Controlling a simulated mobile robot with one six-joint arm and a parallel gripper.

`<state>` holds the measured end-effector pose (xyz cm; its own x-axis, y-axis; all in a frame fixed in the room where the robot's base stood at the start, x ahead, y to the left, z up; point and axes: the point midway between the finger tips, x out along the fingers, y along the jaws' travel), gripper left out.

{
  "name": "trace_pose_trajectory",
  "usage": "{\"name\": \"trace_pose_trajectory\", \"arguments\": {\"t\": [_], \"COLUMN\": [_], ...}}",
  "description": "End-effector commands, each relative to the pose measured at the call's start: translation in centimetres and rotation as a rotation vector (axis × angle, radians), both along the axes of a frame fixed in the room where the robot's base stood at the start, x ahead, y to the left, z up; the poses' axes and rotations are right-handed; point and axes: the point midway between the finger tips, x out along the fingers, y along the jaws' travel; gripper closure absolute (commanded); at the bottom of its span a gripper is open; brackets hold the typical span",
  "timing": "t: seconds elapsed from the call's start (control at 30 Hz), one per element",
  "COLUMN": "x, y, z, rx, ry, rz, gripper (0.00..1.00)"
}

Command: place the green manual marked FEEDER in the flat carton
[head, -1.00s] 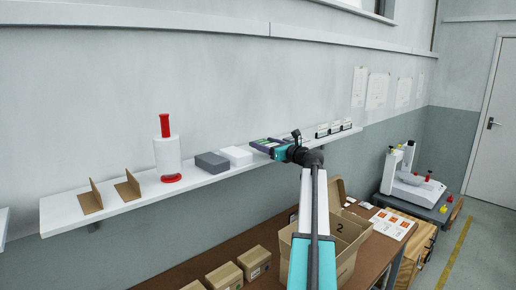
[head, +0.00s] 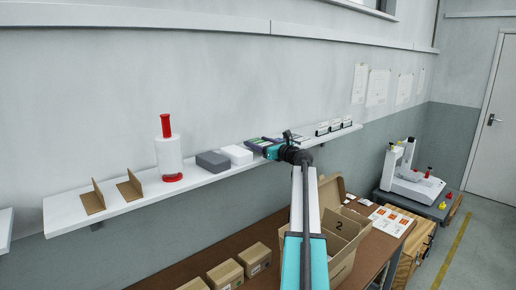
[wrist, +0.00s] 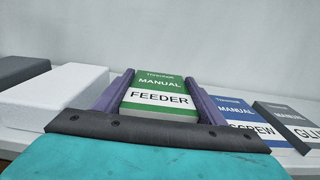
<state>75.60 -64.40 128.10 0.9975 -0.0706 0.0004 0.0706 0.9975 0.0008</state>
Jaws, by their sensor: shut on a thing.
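The green manual marked FEEDER (wrist: 160,92) sits between the two purple fingers of my gripper (wrist: 158,97), which is shut on it. Its cover faces the wrist camera. In the head view my gripper (head: 261,144) is at the wall shelf, right of the white box, and the manual is too small there to make out clearly. I cannot tell whether the manual still touches the shelf. An open carton marked 2 (head: 345,247) stands on the bench below, partly hidden by my arm. I cannot tell whether it is the flat carton.
A blue SCREW manual (wrist: 238,118) and a dark GLUE manual (wrist: 290,118) lie to the right. A white box (head: 236,154) and grey box (head: 213,162) lie to the left on the shelf (head: 110,206). Small closed boxes (head: 226,274) stand on the bench.

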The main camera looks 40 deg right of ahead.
Motion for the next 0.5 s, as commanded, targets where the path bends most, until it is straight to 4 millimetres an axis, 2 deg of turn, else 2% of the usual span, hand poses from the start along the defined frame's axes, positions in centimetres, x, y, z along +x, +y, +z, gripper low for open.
{"name": "trace_pose_trajectory", "arguments": {"t": [0.2, 0.5], "x": [-0.1, -0.1], "y": [0.0, -0.1], "z": [-1.8, -2.3], "rx": [0.001, 0.0], "ry": [0.0, -0.001], "rz": [-0.001, -0.001], "gripper": [0.6, 0.6]}}
